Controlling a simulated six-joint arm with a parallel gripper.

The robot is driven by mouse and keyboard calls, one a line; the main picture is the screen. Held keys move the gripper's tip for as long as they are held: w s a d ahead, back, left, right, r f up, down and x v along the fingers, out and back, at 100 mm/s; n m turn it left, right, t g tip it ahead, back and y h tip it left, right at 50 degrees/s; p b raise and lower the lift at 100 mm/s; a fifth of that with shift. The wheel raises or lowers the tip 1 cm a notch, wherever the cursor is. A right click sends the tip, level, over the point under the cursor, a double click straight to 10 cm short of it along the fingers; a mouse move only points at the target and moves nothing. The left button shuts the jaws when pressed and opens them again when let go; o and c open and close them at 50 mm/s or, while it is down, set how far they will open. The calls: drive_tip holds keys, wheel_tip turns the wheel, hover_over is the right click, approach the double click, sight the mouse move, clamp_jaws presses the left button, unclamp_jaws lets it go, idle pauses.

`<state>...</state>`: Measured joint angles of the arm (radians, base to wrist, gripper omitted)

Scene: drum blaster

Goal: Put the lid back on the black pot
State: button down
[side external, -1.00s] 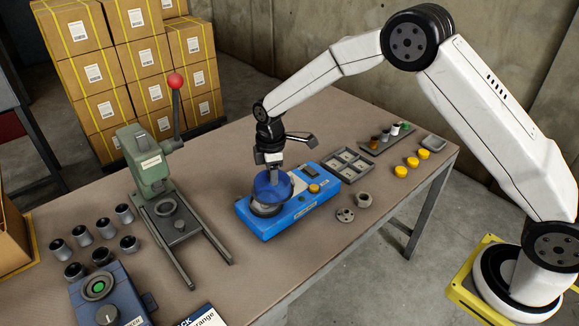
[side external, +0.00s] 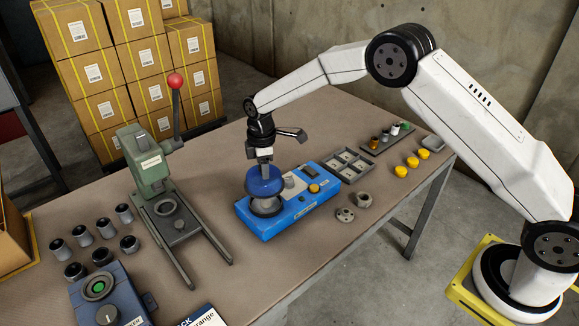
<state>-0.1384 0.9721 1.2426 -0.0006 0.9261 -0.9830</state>
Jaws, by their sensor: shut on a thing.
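A round blue lid (side external: 264,186) is held in my gripper (side external: 265,166), which is shut on its top from above. The lid looks roughly level. Directly below it, a dark round pot (side external: 266,209) with a grey metal look sits on the left end of a blue machine (side external: 290,216). The lid hides much of the pot's top. I cannot tell whether the lid touches the pot or hangs just above it.
A green lever press (side external: 150,165) with a red knob stands left of the machine. Yellow caps (side external: 412,166), a sorting tray (side external: 347,166) and small grey metal parts (side external: 363,199) lie to the right. Metal cups (side external: 104,228) stand at left. Table is clear behind the machine.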

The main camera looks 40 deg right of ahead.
drive_tip(key=shift+f, duration=2.75)
drive_tip(key=shift+f, duration=0.2)
idle(0.5)
unclamp_jaws()
idle(0.3)
drive_tip(key=shift+r, duration=0.1)
drive_tip(key=shift+r, duration=3.4)
